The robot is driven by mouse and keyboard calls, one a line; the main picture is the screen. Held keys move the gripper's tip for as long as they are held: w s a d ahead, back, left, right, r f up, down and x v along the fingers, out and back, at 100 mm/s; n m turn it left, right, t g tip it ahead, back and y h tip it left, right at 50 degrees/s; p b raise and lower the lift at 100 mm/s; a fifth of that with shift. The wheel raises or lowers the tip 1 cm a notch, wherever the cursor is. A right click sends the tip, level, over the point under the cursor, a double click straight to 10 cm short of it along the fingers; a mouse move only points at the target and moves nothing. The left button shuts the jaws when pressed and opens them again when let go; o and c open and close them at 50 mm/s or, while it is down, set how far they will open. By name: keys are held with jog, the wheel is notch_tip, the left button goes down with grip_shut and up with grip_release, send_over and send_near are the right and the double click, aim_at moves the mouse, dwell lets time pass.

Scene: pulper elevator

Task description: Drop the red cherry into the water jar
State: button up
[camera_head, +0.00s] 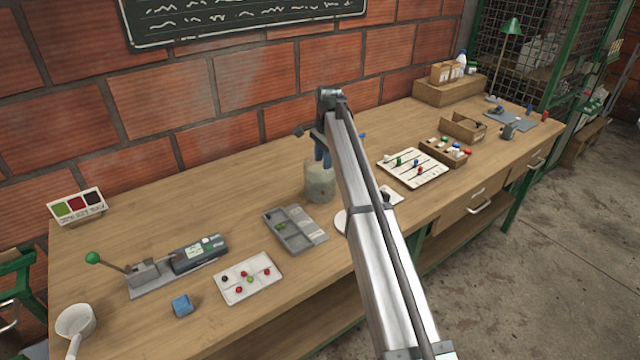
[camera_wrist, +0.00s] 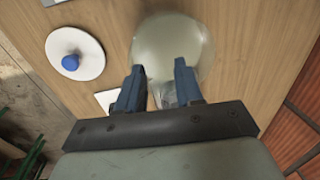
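The water jar (camera_head: 319,188) is a cloudy, translucent vessel standing on the bench near its middle. In the wrist view the jar (camera_wrist: 174,38) shows from above, just beyond my fingertips. My gripper (camera_head: 322,152) is over the jar in the head view. In the wrist view my gripper (camera_wrist: 160,66) has its two blue fingers apart, with no cherry visible between them. Red cherries (camera_head: 239,290) lie in the white sorting tray (camera_head: 262,293) at the front, with a green and a dark one. No red cherry can be made out inside the jar.
A white disc with a blue knob (camera_wrist: 88,65) lies beside the jar. A grey compartment tray (camera_head: 312,226) holds something green. A lever device (camera_head: 142,274), a blue block (camera_head: 182,305) and a white ladle (camera_head: 76,322) stand at left. Bare bench lies behind the grey tray.

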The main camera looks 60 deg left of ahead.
notch_tip(320, 180, up, 14)
jog(key=d, duration=0.1)
jog(key=shift+d+f, duration=0.15)
jog(key=shift+d, duration=0.2)
dwell(0.4)
dwell(0.4)
